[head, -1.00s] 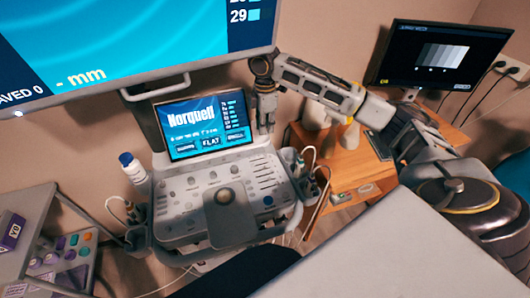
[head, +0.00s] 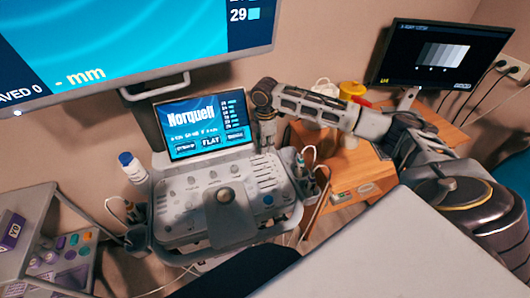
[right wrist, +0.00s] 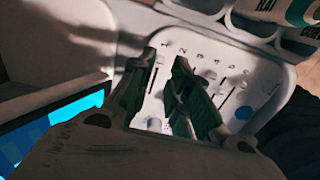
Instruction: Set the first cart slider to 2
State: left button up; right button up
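The cart console (head: 180,228) stands at the centre of the head view, with its lit screen (head: 205,122) behind it. My right gripper (head: 266,146) points down over the console's back right part, close to its surface. In the right wrist view its two fingers (right wrist: 166,62) are apart, with nothing seen between them. Several slider slots and pale knobs on the console panel (right wrist: 262,75) show between and beside the fingers. The fingers hide part of the slider row, and I cannot tell which slider is first or read its setting. My left gripper is not in view.
A large wall monitor (head: 150,35) hangs above the cart. A white bottle with a blue cap (head: 132,168) stands at the console's left. A wooden desk (head: 360,168) with a yellow container (head: 352,90) and a dark monitor (head: 440,55) is at the right.

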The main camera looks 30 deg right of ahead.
aim_at(265, 155)
jog(key=shift+f, duration=1.95)
jog(key=shift+c, duration=0.2)
grip_shut()
